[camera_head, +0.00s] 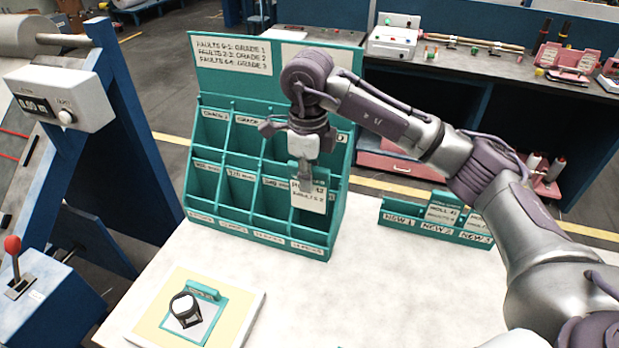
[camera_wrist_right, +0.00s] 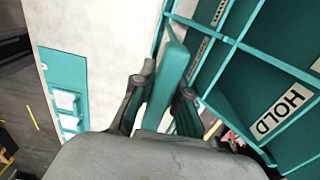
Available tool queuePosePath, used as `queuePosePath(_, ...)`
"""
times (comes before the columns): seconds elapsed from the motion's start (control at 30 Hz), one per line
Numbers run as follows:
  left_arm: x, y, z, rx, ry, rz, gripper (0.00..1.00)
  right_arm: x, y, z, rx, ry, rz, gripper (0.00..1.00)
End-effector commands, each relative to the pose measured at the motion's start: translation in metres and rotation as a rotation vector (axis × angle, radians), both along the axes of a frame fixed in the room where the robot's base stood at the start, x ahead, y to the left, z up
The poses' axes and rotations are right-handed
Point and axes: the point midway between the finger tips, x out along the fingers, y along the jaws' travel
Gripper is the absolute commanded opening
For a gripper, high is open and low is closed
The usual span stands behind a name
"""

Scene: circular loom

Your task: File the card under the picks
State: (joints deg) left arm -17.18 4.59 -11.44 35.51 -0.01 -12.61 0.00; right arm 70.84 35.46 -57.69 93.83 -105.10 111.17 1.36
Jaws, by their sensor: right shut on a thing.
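My right gripper (camera_head: 305,180) is shut on a card (camera_head: 309,200) with a white face, dark print and a teal edge; the print seems to include "FAULTS 2". The card hangs upright before the right end of the teal pigeonhole rack (camera_head: 262,238); whether it is inside a slot I cannot tell. In the right wrist view the teal card (camera_wrist_right: 169,75) stands between the two dark fingers (camera_wrist_right: 160,100). My left gripper is not in view.
A sign (camera_head: 232,52) on the rack's backboard gives grades by faults. A small teal "NEW" rack (camera_head: 398,220) with cards stands at right. A dark magnifier-like device (camera_head: 186,309) sits on a yellow-bordered board (camera_head: 150,325). The white table (camera_head: 350,290) is clear between them.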

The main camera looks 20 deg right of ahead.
Motion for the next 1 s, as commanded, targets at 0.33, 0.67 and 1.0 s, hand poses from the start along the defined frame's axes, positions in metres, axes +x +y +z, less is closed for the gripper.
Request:
queuePosePath(0.33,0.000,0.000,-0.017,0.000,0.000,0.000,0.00,-0.001,0.000,-0.031,-0.001,0.001,0.002,0.00)
queuePosePath(0.67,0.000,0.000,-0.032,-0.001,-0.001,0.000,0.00,-0.001,0.000,-0.061,-0.001,0.000,0.002,0.00)
queuePosePath(1.0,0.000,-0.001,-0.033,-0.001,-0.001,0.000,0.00,-0.001,0.000,-0.063,-0.001,-0.001,0.003,0.00)
